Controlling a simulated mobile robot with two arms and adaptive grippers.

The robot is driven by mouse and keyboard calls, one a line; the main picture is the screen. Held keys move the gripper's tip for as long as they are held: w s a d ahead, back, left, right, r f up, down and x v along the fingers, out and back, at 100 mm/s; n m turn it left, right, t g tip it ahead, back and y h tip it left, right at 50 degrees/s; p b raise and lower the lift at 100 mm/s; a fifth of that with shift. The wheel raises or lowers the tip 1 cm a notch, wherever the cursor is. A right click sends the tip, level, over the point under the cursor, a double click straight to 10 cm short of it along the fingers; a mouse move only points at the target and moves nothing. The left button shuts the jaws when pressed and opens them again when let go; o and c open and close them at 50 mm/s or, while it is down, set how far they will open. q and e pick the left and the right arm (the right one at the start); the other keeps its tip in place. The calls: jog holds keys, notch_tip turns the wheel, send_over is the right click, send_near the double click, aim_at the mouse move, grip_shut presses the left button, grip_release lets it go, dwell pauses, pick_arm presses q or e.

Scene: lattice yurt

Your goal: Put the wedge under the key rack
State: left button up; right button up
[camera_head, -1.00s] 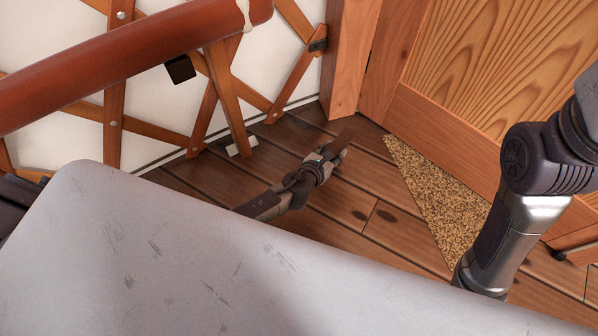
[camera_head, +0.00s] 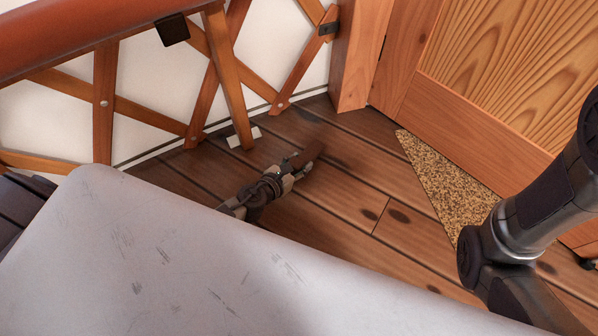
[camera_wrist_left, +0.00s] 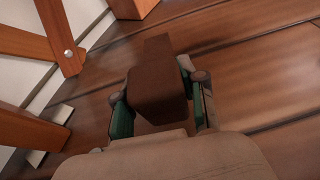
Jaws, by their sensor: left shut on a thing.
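My left gripper (camera_head: 297,168) is low over the floor and shut on a dark brown wooden block, the wedge (camera_head: 311,153). The left wrist view shows the wedge (camera_wrist_left: 157,82) between the two fingers, its far end sticking out beyond them. A slanted wooden leg (camera_head: 229,75) runs down from a thick red-brown bar (camera_head: 70,42) to a pale plate (camera_head: 244,138) on the floor; this looks like the key rack, but I cannot be sure. The leg's foot is left of the gripper, apart from the wedge. My right gripper is out of view.
The lattice wall (camera_head: 140,108) stands behind the leg, with a black box (camera_head: 172,30) near the bar. A wooden door (camera_head: 500,90) and speckled mat (camera_head: 452,190) are at right. The plank floor (camera_head: 350,185) is clear between the gripper and the mat.

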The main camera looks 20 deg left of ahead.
pick_arm(q)
jog(key=shift+f+b, duration=1.35)
jog(key=shift+f, duration=0.4)
jog(key=shift+f, duration=0.1)
jog(key=shift+f, duration=0.15)
jog(key=o, duration=1.2)
jog(key=shift+r, duration=0.4)
jog(key=p+v, duration=0.1)
jog(key=v, duration=1)
jog(key=shift+s+a+r, duration=0.15)
jog(key=shift+s, duration=0.2)
